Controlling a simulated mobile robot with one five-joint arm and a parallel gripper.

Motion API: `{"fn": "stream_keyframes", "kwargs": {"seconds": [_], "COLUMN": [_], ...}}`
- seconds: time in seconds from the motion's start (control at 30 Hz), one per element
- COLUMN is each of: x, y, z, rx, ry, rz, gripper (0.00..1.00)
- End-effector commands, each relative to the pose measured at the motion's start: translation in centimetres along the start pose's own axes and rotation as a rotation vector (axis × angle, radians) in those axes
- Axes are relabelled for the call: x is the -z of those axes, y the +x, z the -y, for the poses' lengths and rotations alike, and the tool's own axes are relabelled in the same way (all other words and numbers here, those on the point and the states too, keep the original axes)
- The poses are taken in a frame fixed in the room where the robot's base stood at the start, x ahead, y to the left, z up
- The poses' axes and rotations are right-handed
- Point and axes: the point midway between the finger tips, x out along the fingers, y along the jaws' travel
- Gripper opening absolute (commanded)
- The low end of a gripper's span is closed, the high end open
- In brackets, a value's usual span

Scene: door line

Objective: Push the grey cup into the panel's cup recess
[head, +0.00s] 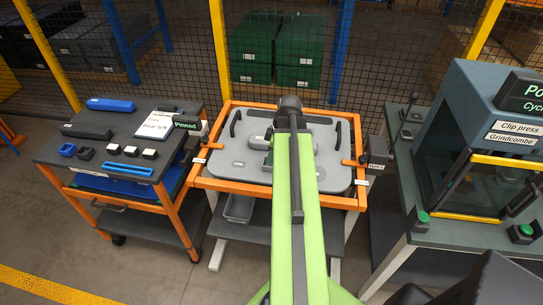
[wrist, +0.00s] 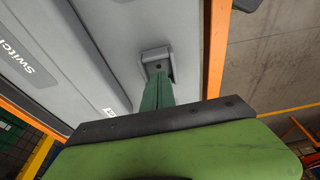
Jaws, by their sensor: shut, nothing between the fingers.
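The grey panel (head: 245,172) lies in an orange frame in the middle of the head view; its grey face (wrist: 75,50) fills the left of the wrist view. A small grey square-rimmed piece, which looks like the grey cup (wrist: 156,56), is on the panel near its edge. My gripper (wrist: 157,88) is shut, its green fingers pointing at this piece and reaching its lower rim; I cannot tell whether they touch. The fingers hide part of the piece, so how deep it sits and the recess around it are unclear. My arm hides the panel's middle in the head view.
The orange frame (wrist: 215,50) runs close to the right of my fingers. A trolley (head: 140,115) with several small parts stands left, a clip press (head: 460,140) right. A mesh fence stands behind.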

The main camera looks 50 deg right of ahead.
Motion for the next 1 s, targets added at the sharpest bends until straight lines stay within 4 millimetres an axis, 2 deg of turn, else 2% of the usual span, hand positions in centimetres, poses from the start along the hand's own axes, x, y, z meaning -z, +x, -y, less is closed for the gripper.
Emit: {"fn": "stream_keyframes", "kwargs": {"seconds": [1.0], "x": [-0.4], "y": [1.8], "z": [0.0], "rx": [0.0], "ry": [0.0], "rz": [0.0], "gripper": [0.0]}}
